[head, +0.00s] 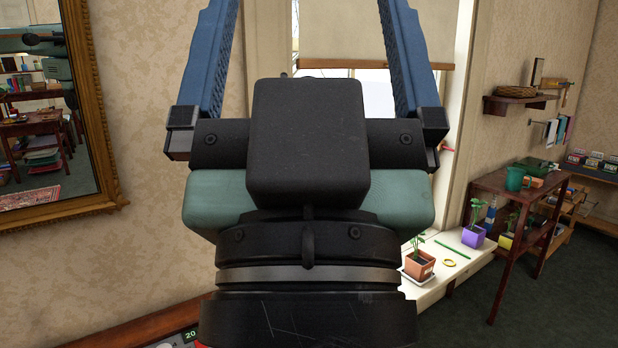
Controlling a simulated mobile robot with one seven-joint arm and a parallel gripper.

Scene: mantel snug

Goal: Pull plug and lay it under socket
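My gripper (309,30) fills the middle of the head view, pointing up and away from the camera. Its two blue fingers stand wide apart, with only wall, window frame and blind seen between them. It is open and holds nothing that I can see. The fingertips reach the top edge of the picture. No plug and no socket can be made out. The gripper body hides much of the wall and the window area behind it.
A gilt-framed mirror (50,120) hangs on the left wall. A bright windowsill (440,268) holds a potted plant (418,264), a purple pot (473,236) and small items. A dark wooden stand (500,184) and a wall shelf (510,104) are at right. Dark carpet (560,295) is clear at lower right.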

